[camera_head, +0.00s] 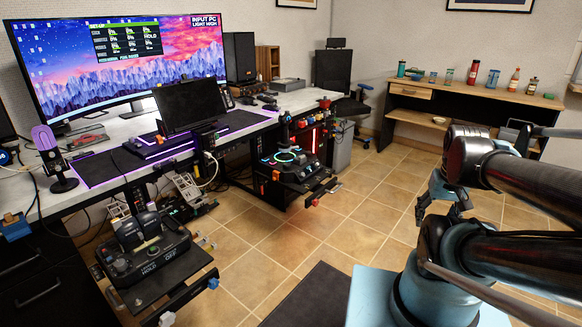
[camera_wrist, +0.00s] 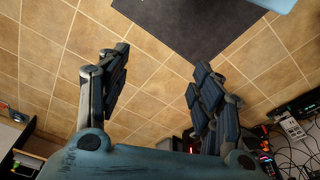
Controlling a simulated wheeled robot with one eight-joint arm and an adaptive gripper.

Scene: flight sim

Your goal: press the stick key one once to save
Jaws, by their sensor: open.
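The flight stick (camera_head: 286,130) stands upright on a black base (camera_head: 292,172) with a cyan lit ring and small coloured lit keys, right of the desk's middle in the head view. Which key is key one is too small to read. My gripper (camera_head: 446,192) is right of the stick base, well apart from it, over the floor. In the wrist view my gripper (camera_wrist: 162,65) is open, with its two fingers spread and only floor tiles and a dark mat between them. The stick's keys cannot be made out in the wrist view.
A throttle unit (camera_head: 143,240) sits on a low mount at the left. A wide monitor (camera_head: 120,62) and a small screen (camera_head: 190,104) stand on the desk. A dark mat (camera_head: 312,298) lies on the floor. Tiled floor between stick and gripper is clear. A wooden bench (camera_head: 470,100) stands behind.

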